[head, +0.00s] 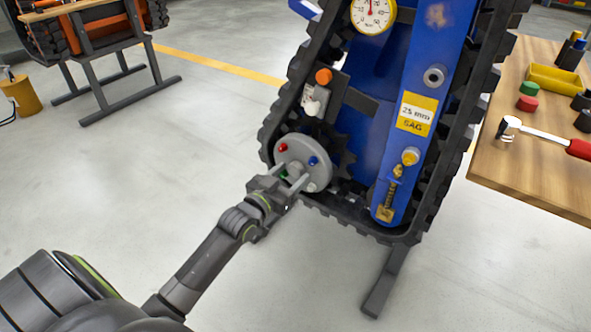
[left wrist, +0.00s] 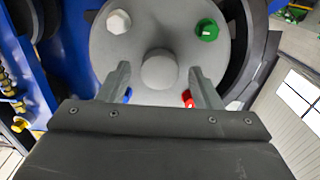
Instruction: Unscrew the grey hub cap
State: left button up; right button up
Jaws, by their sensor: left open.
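The grey hub cap (left wrist: 160,68) is a round knob at the centre of a grey disc (left wrist: 95,48) in the left wrist view. The disc also shows in the head view (head: 318,150) at the lower left of the blue track carrier. My left gripper (left wrist: 159,72) is open, with one finger on each side of the cap in the picture and a gap on both sides. I cannot tell how deep the fingers reach around it. In the head view my left gripper (head: 293,182) is at the disc's lower left and hides the cap, at least in part. My right gripper is out of view.
Smaller white (left wrist: 119,22), green (left wrist: 207,30), blue (left wrist: 128,95) and red (left wrist: 187,98) caps surround the hub cap on the disc. Black track (head: 440,170) runs around the carrier. A wooden table (head: 530,180) with a hammer (head: 540,134) stands right.

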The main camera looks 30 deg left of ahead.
pick_arm(q)
jog(key=c, duration=0.8)
jog(key=n+p, duration=0.2)
jog(key=n, duration=0.1)
jog(key=n+p, duration=0.1)
jog(key=shift+r, duration=0.25)
jog(key=n, duration=0.2)
jog(key=shift+n+p, duration=0.3)
jog(key=n, duration=0.3)
jog(key=shift+f, duration=0.25)
jog(key=n+p, duration=0.1)
jog(key=n, duration=0.3)
jog(key=shift+r, duration=0.1)
jog(key=n, duration=0.6)
jog(key=shift+p, duration=0.4)
